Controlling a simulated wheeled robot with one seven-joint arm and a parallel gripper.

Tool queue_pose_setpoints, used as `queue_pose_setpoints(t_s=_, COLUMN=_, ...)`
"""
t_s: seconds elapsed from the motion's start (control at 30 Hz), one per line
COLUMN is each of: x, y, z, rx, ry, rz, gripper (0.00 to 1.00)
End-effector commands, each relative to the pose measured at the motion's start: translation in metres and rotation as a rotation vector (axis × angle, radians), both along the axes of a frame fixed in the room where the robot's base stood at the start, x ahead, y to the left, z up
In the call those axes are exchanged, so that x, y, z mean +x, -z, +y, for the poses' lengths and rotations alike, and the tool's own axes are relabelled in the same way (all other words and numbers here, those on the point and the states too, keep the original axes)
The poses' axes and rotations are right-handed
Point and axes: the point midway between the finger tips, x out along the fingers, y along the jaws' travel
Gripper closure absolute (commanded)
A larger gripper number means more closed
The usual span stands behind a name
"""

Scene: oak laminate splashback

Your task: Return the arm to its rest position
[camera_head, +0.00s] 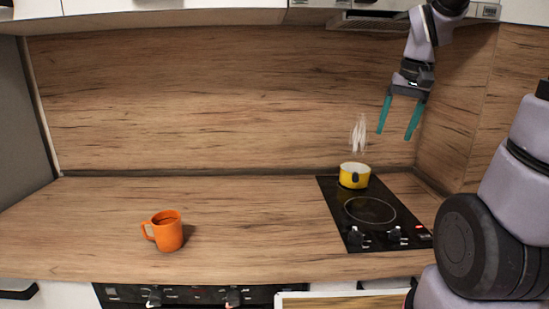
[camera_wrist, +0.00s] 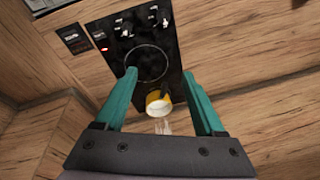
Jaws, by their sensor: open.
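My gripper (camera_head: 400,118) hangs in the air at the upper right, above the right side of the hob and in front of the splashback. Its two teal fingers are apart with nothing between them in the head view. In the wrist view my gripper (camera_wrist: 165,98) also shows spread fingers. The yellow pot (camera_wrist: 158,104) appears between them there, but farther off on the hob. In the head view the yellow pot (camera_head: 354,176) stands at the back of the black hob (camera_head: 330,200), with white steam above it, clear of my gripper.
An orange mug (camera_head: 167,232) with dark contents stands on the counter (camera_head: 255,225), left of the hob. Wall cabinets and a hood (camera_head: 365,22) are close to my raised arm. The right side wall (camera_head: 460,120) is near my gripper.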

Motion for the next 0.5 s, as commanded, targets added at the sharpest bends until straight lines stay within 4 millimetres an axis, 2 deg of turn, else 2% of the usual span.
queue_pose_setpoints(t_s=0.03, x=-0.013, y=-0.014, z=0.007, rx=0.005, ry=0.003, rz=-0.054, gripper=0.29)
queue_pose_setpoints(t_s=0.2, x=-0.052, y=-0.048, z=0.027, rx=0.038, ry=0.024, rz=-0.213, gripper=0.29)
queue_pose_setpoints(t_s=0.33, x=-0.078, y=-0.063, z=0.037, rx=0.070, ry=0.036, rz=-0.311, gripper=0.29)
queue_pose_setpoints(t_s=0.5, x=-0.097, y=-0.072, z=0.045, rx=0.100, ry=0.045, rz=-0.386, gripper=0.29)
